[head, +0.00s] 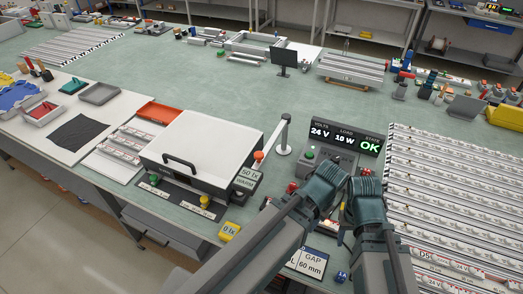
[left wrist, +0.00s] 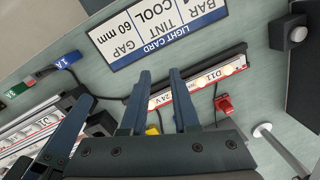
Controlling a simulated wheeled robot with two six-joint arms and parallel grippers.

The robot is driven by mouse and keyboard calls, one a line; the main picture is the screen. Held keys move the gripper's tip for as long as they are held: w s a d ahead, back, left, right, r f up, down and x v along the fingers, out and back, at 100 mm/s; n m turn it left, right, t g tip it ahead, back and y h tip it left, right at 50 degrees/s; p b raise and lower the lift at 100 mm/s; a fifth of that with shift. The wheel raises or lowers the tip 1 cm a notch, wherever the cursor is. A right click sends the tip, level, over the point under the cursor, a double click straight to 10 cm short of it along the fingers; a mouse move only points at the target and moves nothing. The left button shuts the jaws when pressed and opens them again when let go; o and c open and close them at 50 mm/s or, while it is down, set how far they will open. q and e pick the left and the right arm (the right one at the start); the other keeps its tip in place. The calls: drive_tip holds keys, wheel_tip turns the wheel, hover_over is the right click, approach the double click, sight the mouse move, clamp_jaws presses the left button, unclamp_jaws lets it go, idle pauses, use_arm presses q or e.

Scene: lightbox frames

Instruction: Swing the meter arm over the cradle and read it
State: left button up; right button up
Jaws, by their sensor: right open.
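The white meter arm (head: 273,139) slants from the top of an upright post (head: 284,135) to an orange-red knob at the lightbox's right edge. The lightbox (head: 207,140) has a white lid and dark handle. A yellow readout (head: 229,231) shows 0 lx; a display (head: 247,177) reads 50 lx WARM. I cannot pick out the cradle. My left gripper (head: 326,180) has its fingers apart in the left wrist view (left wrist: 158,100), above a strip marked D11 (left wrist: 202,86), with nothing visibly held. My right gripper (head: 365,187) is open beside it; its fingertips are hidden.
The status display (head: 346,136) reads 24 V, 18 W, OK. A light card (head: 312,264) lies partly behind my arms; it also shows in the left wrist view (left wrist: 165,30). Rows of light strips (head: 455,205) fill the right.

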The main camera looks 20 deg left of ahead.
use_arm(q)
drive_tip(key=o, duration=0.6)
drive_tip(key=w+a+r+m+p, duration=0.1)
drive_tip(key=w+a+r+p, duration=0.2)
drive_tip(key=a+r+p, duration=0.1)
drive_tip(key=w+a+r+m+p, duration=0.1)
drive_tip(key=w+a+r+p, duration=0.3)
drive_tip(key=r+p, duration=0.3)
drive_tip(key=shift+r, duration=0.65)
wheel_tip(320, 180, up, 12)
drive_tip(key=m+h+p, duration=0.1)
drive_tip(key=m+p, duration=0.2)
drive_tip(key=p, duration=0.9)
hover_over(259, 154)
wheel_tip(259, 154, down, 14)
drive_tip(key=b, duration=1.4)
drive_tip(key=shift+f, duration=0.25)
drive_tip(key=shift+r, duration=0.1)
clamp_jaws()
